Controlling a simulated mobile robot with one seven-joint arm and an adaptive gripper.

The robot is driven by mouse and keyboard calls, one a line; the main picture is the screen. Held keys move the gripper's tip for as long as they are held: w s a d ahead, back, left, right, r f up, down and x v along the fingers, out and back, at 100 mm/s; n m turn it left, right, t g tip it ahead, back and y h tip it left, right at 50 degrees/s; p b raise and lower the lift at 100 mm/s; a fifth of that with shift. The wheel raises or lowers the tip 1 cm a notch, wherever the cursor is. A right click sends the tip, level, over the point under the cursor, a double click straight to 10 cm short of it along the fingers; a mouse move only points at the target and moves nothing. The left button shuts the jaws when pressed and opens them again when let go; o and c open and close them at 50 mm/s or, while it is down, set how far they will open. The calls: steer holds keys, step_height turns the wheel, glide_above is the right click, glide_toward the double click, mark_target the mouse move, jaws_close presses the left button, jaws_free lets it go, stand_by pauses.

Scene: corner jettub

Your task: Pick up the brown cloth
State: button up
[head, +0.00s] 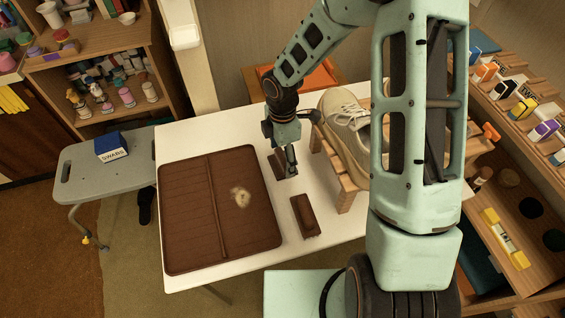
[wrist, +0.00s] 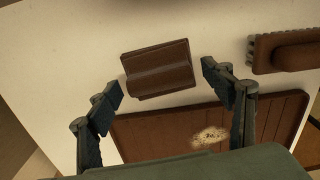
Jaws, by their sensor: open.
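The brown cloth (wrist: 158,76) looks like a small folded brown piece with a raised ridge, lying on the white table. In the wrist view it lies between and slightly beyond the two fingertips of my gripper (wrist: 164,80), which is open and empty. In the head view my gripper (head: 291,163) hangs over the table and partly hides the cloth (head: 277,161). I cannot tell the exact height of the fingertips above the table.
A large brown ribbed mat (head: 188,208) with a pale stain lies left on the white table (head: 178,139). A brown brush (head: 305,215) lies near the cloth. A beige shoe (head: 345,140) stands on a wooden rack (head: 346,196) at right. A grey stool (head: 80,175) stands left.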

mark_target(283, 156)
steer(key=shift+f, duration=0.2)
steer(key=c, duration=1.2)
steer(key=shift+r, duration=0.45)
step_height(283, 156, up, 3)
steer(key=shift+w+f, duration=0.1)
steer(key=shift+f, duration=0.1)
steer(key=s+r+p, duration=0.1)
steer(key=s+r, duration=0.2)
steer(key=s, duration=0.1)
steer(key=s+r, duration=0.3)
steer(key=s, duration=0.2)
steer(key=s+a+r+p, duration=0.1)
steer(key=s+r, duration=0.2)
steer(key=s, duration=0.2)
steer(key=shift+s+r+p, duration=0.1)
steer(key=shift+r+p, duration=0.15)
steer(key=shift+p, duration=0.05)
